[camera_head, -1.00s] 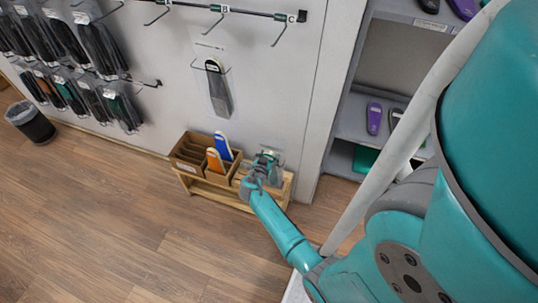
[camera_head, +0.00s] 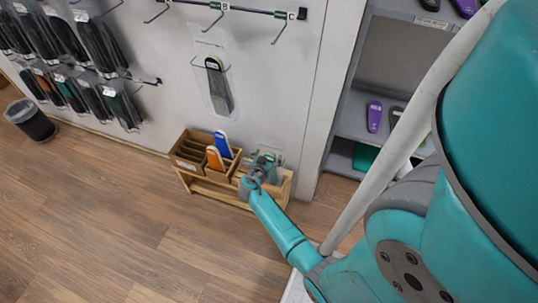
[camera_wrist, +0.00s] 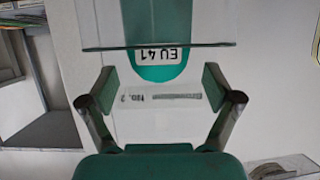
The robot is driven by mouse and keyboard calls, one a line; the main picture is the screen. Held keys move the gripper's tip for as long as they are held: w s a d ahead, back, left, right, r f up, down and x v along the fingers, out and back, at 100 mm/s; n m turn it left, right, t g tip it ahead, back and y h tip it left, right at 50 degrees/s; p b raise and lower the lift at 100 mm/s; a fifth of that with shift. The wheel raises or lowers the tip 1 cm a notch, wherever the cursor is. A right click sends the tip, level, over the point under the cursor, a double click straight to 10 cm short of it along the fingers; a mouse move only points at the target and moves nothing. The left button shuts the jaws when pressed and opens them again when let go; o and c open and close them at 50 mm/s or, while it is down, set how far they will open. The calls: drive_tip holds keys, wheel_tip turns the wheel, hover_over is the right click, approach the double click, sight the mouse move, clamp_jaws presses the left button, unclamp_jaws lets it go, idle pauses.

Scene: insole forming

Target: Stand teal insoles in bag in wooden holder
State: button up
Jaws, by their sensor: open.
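The teal insoles (camera_wrist: 158,73) in a clear bag show in the wrist view, with a white label reading EU 41 and a white lower part printed with small text. My gripper (camera_wrist: 159,88) is open, with one finger on each side of the bag and gaps between. In the head view my gripper (camera_head: 262,170) is at the right end of the wooden holder (camera_head: 185,164), and the bag (camera_head: 278,154) is mostly hidden behind it. I cannot tell whether the bag rests on the holder's floor.
A blue insole (camera_head: 222,144) and an orange insole (camera_head: 214,158) stand in the holder's compartments left of my gripper. A bagged grey insole (camera_head: 218,88) hangs on the wall above. A shelf (camera_head: 352,125) stands to the right, a dark bin (camera_head: 32,122) far left. The wooden floor in front is clear.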

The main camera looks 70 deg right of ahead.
drive_tip(key=v, duration=1.1)
idle(0.6)
drive_tip(key=s+a+f+n+t+y, duration=0.1)
drive_tip(key=s+a+n+t+y, duration=0.4)
drive_tip(key=a, duration=0.5)
drive_tip(key=s+a+f+n+t+y, duration=0.1)
drive_tip(key=s+a+n+t+y, duration=0.2)
drive_tip(key=s+a+n, duration=0.55)
drive_tip(key=s+a+r+n+t+y, duration=0.1)
drive_tip(key=s+a+r+t+y, duration=0.1)
drive_tip(key=r, duration=0.6)
drive_tip(key=s+a+r+n+t+y, duration=0.1)
drive_tip(key=s+a+r, duration=0.3)
drive_tip(key=a+r, duration=0.2)
drive_tip(key=s+a+r+n+t+y, duration=0.1)
drive_tip(key=a+r, duration=0.4)
drive_tip(key=r, duration=0.5)
drive_tip(key=shift+s+r+t+y, duration=0.3)
drive_tip(key=shift+s+t+y, duration=0.5)
drive_tip(key=shift+s, duration=0.45)
